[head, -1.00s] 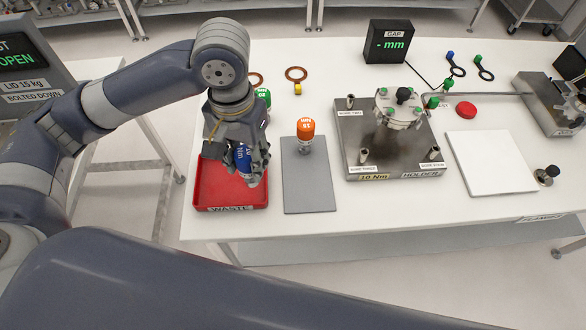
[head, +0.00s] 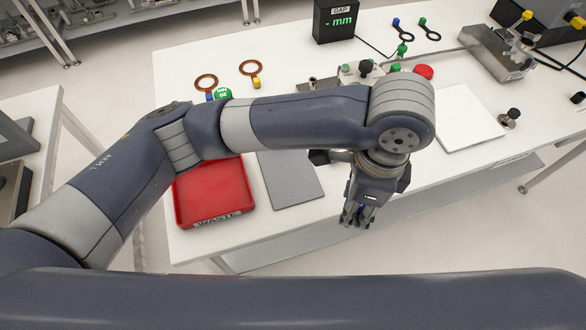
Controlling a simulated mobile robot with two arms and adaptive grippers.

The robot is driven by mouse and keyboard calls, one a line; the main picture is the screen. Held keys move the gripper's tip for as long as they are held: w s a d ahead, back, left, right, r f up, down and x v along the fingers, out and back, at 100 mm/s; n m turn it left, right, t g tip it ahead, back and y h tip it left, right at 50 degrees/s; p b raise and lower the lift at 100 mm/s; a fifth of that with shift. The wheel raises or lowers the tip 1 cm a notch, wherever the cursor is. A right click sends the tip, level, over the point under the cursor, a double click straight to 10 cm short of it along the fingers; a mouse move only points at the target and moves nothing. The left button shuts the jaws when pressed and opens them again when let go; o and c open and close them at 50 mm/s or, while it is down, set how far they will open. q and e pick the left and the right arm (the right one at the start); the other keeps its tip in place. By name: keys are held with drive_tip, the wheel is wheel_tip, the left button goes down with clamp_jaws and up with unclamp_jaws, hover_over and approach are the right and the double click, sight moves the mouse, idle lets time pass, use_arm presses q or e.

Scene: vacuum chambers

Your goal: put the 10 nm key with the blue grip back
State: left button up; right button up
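My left arm reaches across the table to the right, and its gripper (head: 358,218) points down over the front edge of the table. A small bit of blue, the key with the blue grip (head: 362,208), shows between its fingers, which look closed on it. Its label and its lower end cannot be seen. The steel block with the holder (head: 318,84) is mostly hidden behind my arm, and its front labels are not visible. My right gripper is not in view.
The red waste tray (head: 180,207) is empty. Beside it lies a bare grey mat (head: 292,185), its far end hidden by my arm. A white plate (head: 470,125) lies at right.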

use_arm(q)
drive_tip(key=w+a+f+p, duration=0.1)
drive_tip(key=w+a, duration=0.2)
drive_tip(key=w+a+f+p, duration=0.2)
drive_tip(key=w+a, duration=0.2)
drive_tip(key=w+a+f+p, duration=0.1)
drive_tip(key=w+a, duration=0.2)
drive_tip(key=a, duration=0.1)
drive_tip(key=shift+w+f+p, duration=0.4)
drive_tip(key=shift+f, duration=0.2)
